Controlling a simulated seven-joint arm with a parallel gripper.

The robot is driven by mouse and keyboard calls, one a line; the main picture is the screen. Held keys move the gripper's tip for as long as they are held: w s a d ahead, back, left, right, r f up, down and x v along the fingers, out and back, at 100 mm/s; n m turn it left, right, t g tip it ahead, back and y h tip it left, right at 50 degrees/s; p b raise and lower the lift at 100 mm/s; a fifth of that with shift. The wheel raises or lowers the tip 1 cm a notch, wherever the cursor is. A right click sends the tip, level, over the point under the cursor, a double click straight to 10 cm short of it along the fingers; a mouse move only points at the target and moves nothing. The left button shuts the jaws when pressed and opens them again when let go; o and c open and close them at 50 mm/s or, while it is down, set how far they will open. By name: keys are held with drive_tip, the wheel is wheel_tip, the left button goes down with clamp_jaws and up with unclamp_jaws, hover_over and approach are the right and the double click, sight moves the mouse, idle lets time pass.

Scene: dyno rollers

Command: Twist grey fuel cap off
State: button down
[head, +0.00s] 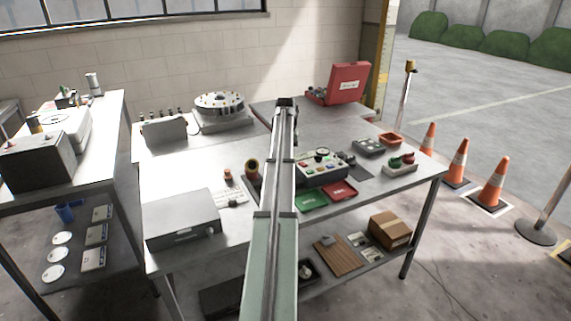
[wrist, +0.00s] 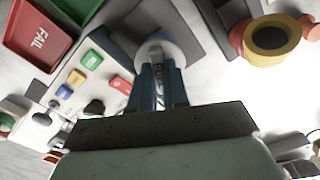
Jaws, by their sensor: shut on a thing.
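In the wrist view my gripper (wrist: 163,72) has its two blue fingers closed on the grey fuel cap (wrist: 155,45), a pale grip piece on a round grey-white body with a bluish edge. Dark lettering shows on the piece between the fingers. The cap sits over a dark grey plate (wrist: 190,22); the fingers hide part of the cap, and I cannot tell whether it is seated or loose. In the head view my arm hides the gripper and the cap.
A control box (head: 322,163) with coloured buttons stands right of my arm, with a green tray (head: 310,200) and a red tray (head: 338,191) in front. A yellow-and-red ringed cup (wrist: 272,38) is close by the gripper. A grey box (head: 183,220) stands front left.

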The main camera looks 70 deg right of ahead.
drive_tip(key=shift+r, duration=0.15)
drive_tip(key=shift+r, duration=0.35)
drive_tip(key=shift+r, duration=2.45)
drive_tip(key=shift+s, duration=0.1)
